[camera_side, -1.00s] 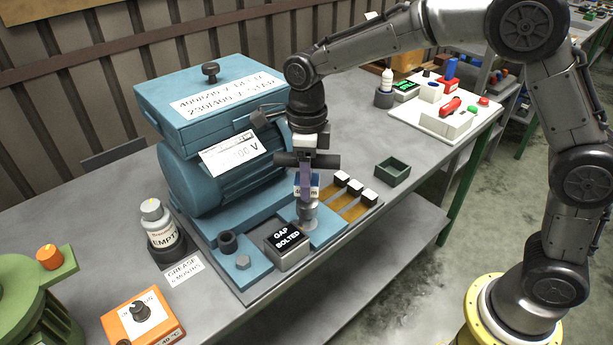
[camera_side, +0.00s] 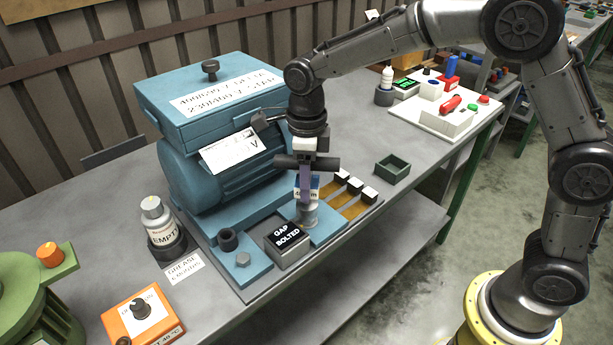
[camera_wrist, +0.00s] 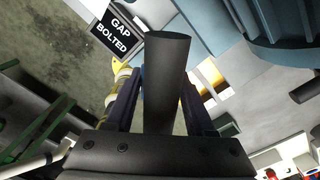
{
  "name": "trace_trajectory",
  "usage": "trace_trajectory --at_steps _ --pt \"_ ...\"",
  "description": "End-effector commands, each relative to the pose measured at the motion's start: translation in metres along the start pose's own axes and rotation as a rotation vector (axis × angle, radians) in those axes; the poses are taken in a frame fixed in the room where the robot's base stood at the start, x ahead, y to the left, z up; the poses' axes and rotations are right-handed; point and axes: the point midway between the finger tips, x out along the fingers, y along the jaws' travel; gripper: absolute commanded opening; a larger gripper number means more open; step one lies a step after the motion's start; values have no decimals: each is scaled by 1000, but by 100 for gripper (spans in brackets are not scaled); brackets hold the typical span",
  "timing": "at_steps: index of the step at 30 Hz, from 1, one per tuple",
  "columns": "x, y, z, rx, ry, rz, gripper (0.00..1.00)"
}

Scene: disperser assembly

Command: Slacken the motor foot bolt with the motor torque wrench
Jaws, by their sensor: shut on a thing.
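My gripper (camera_side: 306,187) is upright over the motor's blue foot plate (camera_side: 328,229) and shut on the motor torque wrench. The wrench's blue and white label (camera_side: 313,194) shows beside a finger, and its grey round lower end (camera_side: 308,216) stands on the foot plate. In the wrist view the wrench's black cylindrical part (camera_wrist: 166,75) lies between both fingers. The motor foot bolt under the wrench is hidden, so I cannot see how it is seated. The blue motor (camera_side: 205,185) stands behind. A hex bolt head (camera_side: 243,260) shows on the near left of the foot.
A "GAP BOLTED" display box (camera_side: 288,246) sits close left of the wrench. White-topped blocks on yellow strips (camera_side: 355,211) lie to the right. A dark ring-shaped holder (camera_side: 228,241) is on the foot. A green tray (camera_side: 392,170) stands farther right, with bare bench around it.

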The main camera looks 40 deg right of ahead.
Motion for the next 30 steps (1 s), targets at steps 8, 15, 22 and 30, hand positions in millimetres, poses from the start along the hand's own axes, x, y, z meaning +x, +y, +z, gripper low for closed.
trace_trajectory --at_steps 8,15,22,30 --pt "6 0 1 0 -4 -2 0" --pt "12 0 0 0 -3 -1 0" --pt "18 0 1 0 -3 -1 0" --pt "21 0 1 -15 -4 -2 0"
